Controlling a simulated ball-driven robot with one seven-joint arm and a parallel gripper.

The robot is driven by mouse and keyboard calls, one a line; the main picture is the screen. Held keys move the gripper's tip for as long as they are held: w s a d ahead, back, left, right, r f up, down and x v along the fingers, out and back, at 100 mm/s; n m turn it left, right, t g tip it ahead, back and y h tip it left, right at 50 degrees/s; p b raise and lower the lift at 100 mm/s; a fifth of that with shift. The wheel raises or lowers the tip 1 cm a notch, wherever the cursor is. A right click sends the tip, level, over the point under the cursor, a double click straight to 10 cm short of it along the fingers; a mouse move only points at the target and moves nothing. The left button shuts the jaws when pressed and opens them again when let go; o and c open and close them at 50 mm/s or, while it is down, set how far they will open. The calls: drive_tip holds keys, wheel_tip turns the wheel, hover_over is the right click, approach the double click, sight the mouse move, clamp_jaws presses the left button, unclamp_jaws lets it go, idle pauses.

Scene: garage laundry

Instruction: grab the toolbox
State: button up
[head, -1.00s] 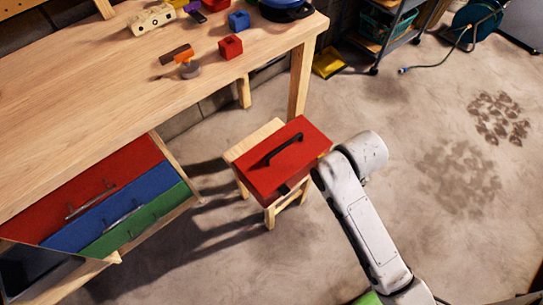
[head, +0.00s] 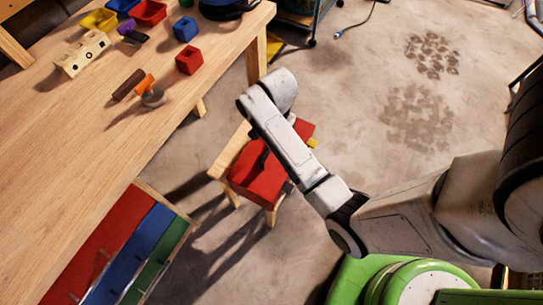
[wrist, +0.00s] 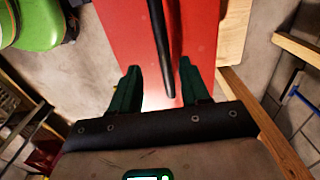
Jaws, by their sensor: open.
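The red toolbox (head: 262,178) sits on a small wooden stool (head: 229,154) beside the workbench. In the head view my arm covers part of it, and my gripper is hidden behind the arm. In the wrist view the toolbox's red lid (wrist: 120,33) fills the middle, with its black bar handle (wrist: 161,50) running lengthwise. My gripper (wrist: 161,84) is open, with its two dark fingers apart over the lid. The near end of the handle lies between the fingers in the picture. The gap in height between fingers and handle cannot be told.
The wooden workbench (head: 60,140) stands on the left, with a red cube (head: 189,60), a blue cube (head: 185,29) and a hammer (head: 150,93) on it. Red, blue and green drawers (head: 140,256) are below. The concrete floor (head: 375,70) beyond the stool is mostly clear.

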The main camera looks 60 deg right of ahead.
drive_tip(key=shift+w+a+f, duration=0.15)
drive_tip(key=shift+f, duration=1.25)
drive_tip(key=shift+w+a+f, duration=0.15)
drive_tip(key=shift+f, duration=1.25)
drive_tip(key=shift+c, duration=0.4)
clamp_jaws()
drive_tip(key=shift+r, duration=0.1)
